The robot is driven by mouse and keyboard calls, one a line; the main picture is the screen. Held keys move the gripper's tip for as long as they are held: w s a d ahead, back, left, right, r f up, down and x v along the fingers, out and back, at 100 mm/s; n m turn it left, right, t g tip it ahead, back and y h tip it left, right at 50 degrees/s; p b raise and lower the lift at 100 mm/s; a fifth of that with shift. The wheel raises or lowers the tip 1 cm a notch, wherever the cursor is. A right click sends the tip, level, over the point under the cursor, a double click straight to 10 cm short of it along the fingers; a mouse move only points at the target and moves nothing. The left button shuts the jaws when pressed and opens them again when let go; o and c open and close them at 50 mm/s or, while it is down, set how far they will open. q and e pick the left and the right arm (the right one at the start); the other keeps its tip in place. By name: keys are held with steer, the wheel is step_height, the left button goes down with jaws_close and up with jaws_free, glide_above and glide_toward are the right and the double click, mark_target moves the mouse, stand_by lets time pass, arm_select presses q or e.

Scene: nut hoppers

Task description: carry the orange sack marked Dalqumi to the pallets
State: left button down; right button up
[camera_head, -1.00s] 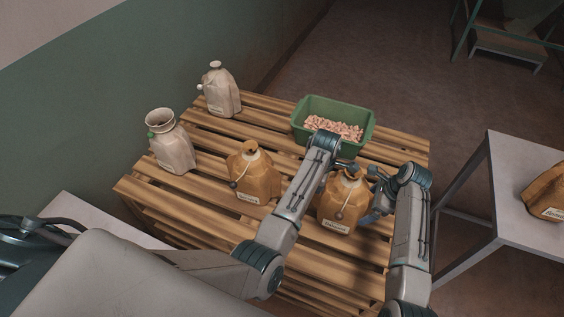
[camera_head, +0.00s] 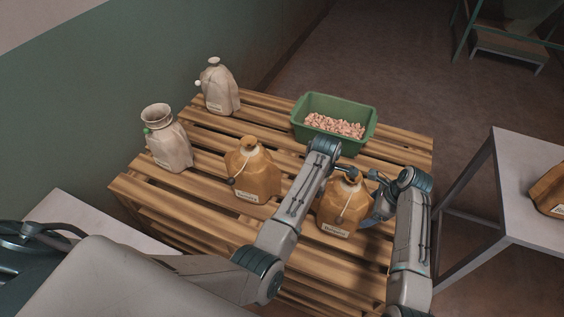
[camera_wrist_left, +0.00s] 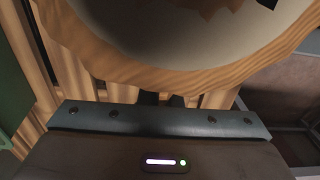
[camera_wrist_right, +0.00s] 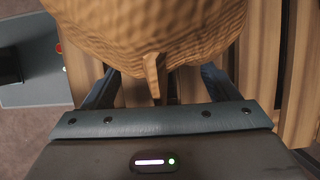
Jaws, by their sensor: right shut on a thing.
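An orange-brown sack (camera_head: 340,207) with a cord and a pale label is in front of my grippers, over the pallet stack (camera_head: 205,212). Its label is too blurred to read surely. My right gripper (camera_head: 375,183) is shut on its right side. In the right wrist view the sack (camera_wrist_right: 150,30) fills the space between the spread fingers (camera_wrist_right: 160,92). My left gripper (camera_wrist_left: 163,98) is close to the sack's far left side; its fingers are mostly hidden beneath a large rounded shape. Whether the sack touches the slats is hard to tell.
Another orange sack (camera_head: 252,172) stands left on the pallets. Two pale sacks (camera_head: 168,143) (camera_head: 220,90) stand at the left and back. A green bin of nuts (camera_head: 335,122) sits behind the grippers. A grey table (camera_head: 515,170) with an orange sack (camera_head: 550,190) is at right.

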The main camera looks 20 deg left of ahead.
arm_select(q)
steer(key=c, duration=1.6)
jaws_free()
steer(key=shift+s+d, duration=0.1)
steer(key=shift+d, duration=0.25)
arm_select(e)
steer(key=o, duration=0.9)
steer(key=shift+s+a+r, duration=0.1)
steer(key=shift+a, duration=0.3)
arm_select(q)
steer(key=o, duration=0.8)
arm_select(e)
steer(key=shift+r, duration=0.1)
arm_select(q)
steer(key=r, duration=1.2)
steer(key=shift+a, duration=0.2)
arm_select(e)
steer(key=shift+d, duration=0.25)
steer(key=o, duration=0.8)
steer(key=shift+f, duration=0.2)
steer(key=shift+r, duration=0.1)
